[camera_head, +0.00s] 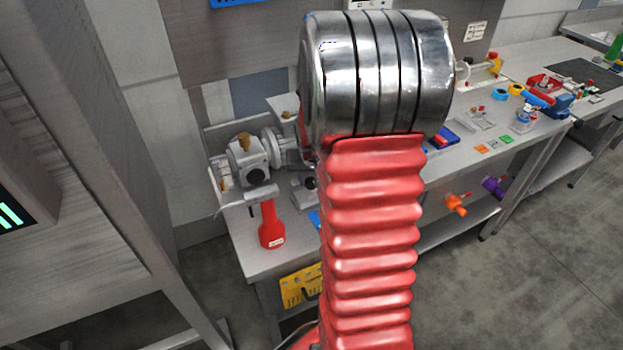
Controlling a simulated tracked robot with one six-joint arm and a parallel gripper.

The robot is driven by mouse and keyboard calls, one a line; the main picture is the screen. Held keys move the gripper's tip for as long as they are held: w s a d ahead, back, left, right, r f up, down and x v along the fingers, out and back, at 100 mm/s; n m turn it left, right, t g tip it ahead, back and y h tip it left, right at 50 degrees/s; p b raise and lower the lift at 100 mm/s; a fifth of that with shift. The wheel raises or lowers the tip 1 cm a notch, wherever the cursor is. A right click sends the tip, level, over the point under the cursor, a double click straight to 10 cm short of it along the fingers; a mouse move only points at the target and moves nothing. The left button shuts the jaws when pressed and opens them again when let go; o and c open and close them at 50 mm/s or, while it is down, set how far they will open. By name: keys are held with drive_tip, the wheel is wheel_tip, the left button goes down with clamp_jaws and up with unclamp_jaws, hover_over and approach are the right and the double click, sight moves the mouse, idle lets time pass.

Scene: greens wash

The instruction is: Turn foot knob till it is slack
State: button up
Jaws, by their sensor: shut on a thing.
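The red bellows and ribbed metal joint of my arm fill the middle of the head view. My gripper is not visible; my arm covers the area behind it. A grey bench machine (250,160) with a brass-coloured knob on top (244,141) stands on the left end of the workbench. A small black knob (310,183) shows on a grey block right beside my arm's left edge. I cannot tell whether this is the foot knob, and no contact with a knob can be seen.
A red-handled tool with a grey head (270,225) stands on the workbench (258,262) at its near left. A yellow holder (301,286) hangs from the bench front. Orange (455,204) and purple (494,187) items lie on the lower shelf. Open floor lies to the right.

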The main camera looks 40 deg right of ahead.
drive_tip(key=shift+w+a+m, duration=0.1)
drive_tip(key=shift+a+m, duration=0.05)
drive_tip(key=shift+m, duration=0.25)
drive_tip(key=o, duration=1)
drive_tip(key=shift+o, duration=0.2)
drive_tip(key=shift+r, duration=0.1)
drive_tip(key=v, duration=1.3)
drive_tip(key=shift+a+r, duration=0.2)
drive_tip(key=shift+a, duration=0.1)
